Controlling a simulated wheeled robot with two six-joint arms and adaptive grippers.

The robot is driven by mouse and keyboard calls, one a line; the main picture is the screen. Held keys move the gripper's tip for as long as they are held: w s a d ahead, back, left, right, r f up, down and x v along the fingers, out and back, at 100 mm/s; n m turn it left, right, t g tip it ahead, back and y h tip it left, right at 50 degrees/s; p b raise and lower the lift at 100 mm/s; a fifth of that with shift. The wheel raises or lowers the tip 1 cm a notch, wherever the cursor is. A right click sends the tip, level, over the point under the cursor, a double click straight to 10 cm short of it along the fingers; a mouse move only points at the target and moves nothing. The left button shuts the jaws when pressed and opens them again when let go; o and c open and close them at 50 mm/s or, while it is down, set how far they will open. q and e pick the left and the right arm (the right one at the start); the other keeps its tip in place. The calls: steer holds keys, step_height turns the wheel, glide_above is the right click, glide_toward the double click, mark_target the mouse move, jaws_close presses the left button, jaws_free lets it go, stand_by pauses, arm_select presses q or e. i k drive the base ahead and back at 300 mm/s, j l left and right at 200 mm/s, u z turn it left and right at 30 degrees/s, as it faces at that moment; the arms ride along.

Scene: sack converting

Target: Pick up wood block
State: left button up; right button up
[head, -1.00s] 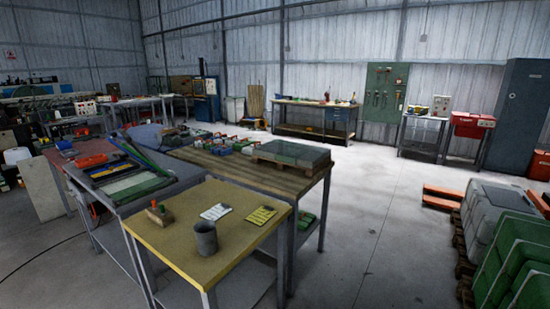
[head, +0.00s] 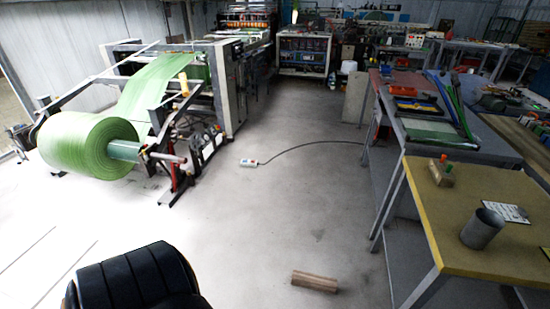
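A brown wood block (head: 315,281) lies flat on the grey floor near the bottom of the head view, right of centre. It is apart from the yellow-topped table and nothing covers it. A second small wooden piece (head: 441,177), with an orange and a green part on top, stands on the yellow-topped table (head: 480,245) at the right. Neither of my grippers shows in the head view.
A grey cup (head: 482,229) and a card (head: 507,212) are on the yellow-topped table. A dark ribbed object (head: 135,281) fills the bottom left. A machine with a green roll (head: 85,146) stands left. A cable and white socket block (head: 249,162) lie on open floor.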

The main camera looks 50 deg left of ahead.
mark_target(328, 285)
steer(key=u, duration=1)
